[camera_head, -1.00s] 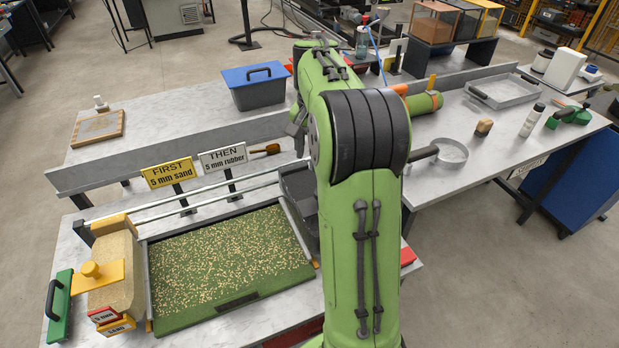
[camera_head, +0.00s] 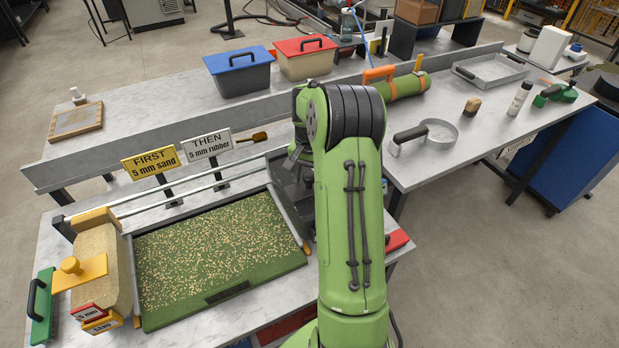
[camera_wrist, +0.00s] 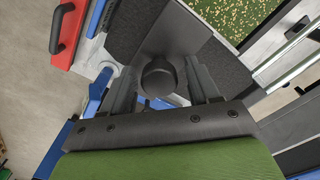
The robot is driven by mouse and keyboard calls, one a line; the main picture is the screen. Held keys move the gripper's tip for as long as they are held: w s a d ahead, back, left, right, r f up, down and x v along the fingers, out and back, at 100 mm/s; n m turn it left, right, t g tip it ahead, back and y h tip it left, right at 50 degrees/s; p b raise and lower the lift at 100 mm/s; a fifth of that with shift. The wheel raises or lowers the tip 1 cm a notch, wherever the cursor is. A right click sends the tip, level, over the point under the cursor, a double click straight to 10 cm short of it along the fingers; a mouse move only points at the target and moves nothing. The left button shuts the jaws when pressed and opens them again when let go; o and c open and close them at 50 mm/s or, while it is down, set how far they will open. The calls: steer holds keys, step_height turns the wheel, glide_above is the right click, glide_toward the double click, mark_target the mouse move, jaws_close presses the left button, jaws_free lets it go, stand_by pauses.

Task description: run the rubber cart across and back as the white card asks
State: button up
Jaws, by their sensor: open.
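The white card (camera_head: 207,144) reads "THEN 5 mm rubber"; the yellow card (camera_head: 150,164) beside it reads "FIRST 5 mm sand". The green turf tray (camera_head: 222,250) is strewn with pale grains. The dark rubber cart (camera_head: 286,182) stands at the tray's right end, mostly hidden by my arm. In the wrist view its dark round knob (camera_wrist: 158,76) sits between the two fingers of my gripper (camera_wrist: 161,88), which is open. Whether a finger touches the knob I cannot tell. The sand cart (camera_head: 104,262), with a yellow handle, stands at the tray's left end.
Two rails (camera_head: 190,190) run behind the tray. A green stop with a black handle (camera_head: 40,308) stands at far left, a red one (camera_wrist: 52,38) beyond the rubber cart. Blue (camera_head: 240,76) and red (camera_head: 303,58) lidded bins stand on the back bench.

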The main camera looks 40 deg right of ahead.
steer(key=shift+c, duration=0.2)
jaws_close()
steer(key=shift+a, duration=0.15)
